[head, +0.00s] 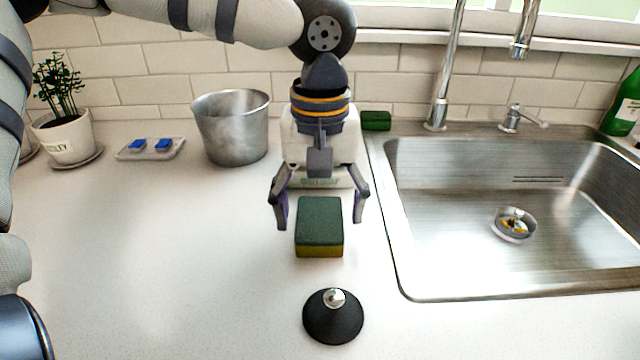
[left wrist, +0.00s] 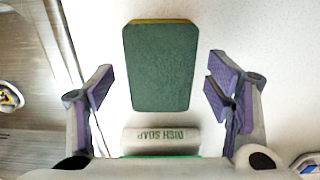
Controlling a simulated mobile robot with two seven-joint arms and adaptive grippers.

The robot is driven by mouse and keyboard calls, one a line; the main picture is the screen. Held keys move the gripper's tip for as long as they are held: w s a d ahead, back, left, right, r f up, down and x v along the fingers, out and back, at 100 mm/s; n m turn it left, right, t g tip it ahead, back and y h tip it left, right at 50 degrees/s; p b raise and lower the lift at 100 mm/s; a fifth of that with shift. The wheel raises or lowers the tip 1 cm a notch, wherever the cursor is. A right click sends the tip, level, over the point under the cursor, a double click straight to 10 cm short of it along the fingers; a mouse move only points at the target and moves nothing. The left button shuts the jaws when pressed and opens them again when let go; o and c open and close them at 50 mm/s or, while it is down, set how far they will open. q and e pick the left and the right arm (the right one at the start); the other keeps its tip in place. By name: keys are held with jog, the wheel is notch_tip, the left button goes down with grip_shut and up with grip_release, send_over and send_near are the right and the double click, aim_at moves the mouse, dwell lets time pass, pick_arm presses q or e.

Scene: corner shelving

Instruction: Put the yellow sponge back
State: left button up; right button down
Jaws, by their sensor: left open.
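The yellow sponge (head: 319,247) lies flat on the counter left of the sink, with its dark green scouring side up and a yellow layer below. In the left wrist view its green face (left wrist: 160,68) lies ahead of the fingers, centred between them. My left gripper (head: 320,212) points down from the back, open and empty, its fingers on either side of the sponge's far end. In the left wrist view the open fingers (left wrist: 160,88) show gaps on both sides of the sponge. A second green sponge (head: 376,121) sits behind the sink's left corner. My right gripper is not in view.
A white dish soap bottle (head: 297,148) stands behind my left gripper, partly hidden. A black cone with a silver knob (head: 333,322) is in front of the sponge. A metal pot (head: 232,135) and tray (head: 127,151) stand back left; the sink (head: 450,220) is right. The left counter is clear.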

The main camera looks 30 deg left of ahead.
aim_at(320, 219)
pick_arm(q)
notch_tip(320, 219, up, 11)
jog(key=shift+f, duration=0.2)
dwell(0.3)
